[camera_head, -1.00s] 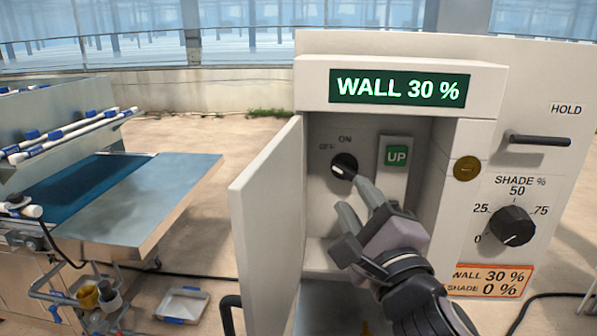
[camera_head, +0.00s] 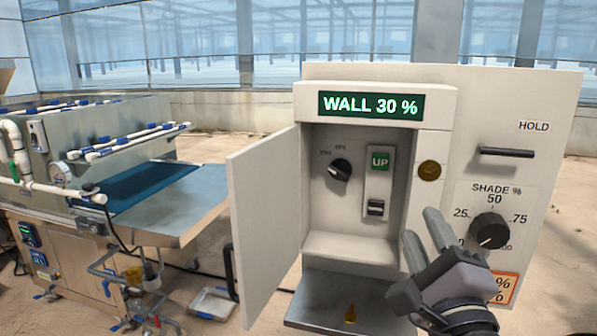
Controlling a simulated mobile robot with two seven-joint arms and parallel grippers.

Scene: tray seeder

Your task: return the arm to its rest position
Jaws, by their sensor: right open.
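My right gripper (camera_head: 422,228) is open and empty, in front of the lower right part of the white control box (camera_head: 443,100). It stands apart from the controls, with its fingers pointing up and slightly left. The box's door (camera_head: 262,220) hangs open to the left. Inside the recess are a black ON/OFF knob (camera_head: 340,171) and a switch (camera_head: 375,207) under a green UP sign (camera_head: 379,161). The display (camera_head: 370,105) reads WALL 30 %. My left gripper is not in view.
A black SHADE % dial (camera_head: 489,231) and a HOLD handle (camera_head: 507,152) are on the panel at right. My gripper partly covers an orange label (camera_head: 503,288). A seeder bench (camera_head: 170,205) stands at left, with a white tray (camera_head: 213,303) on the floor.

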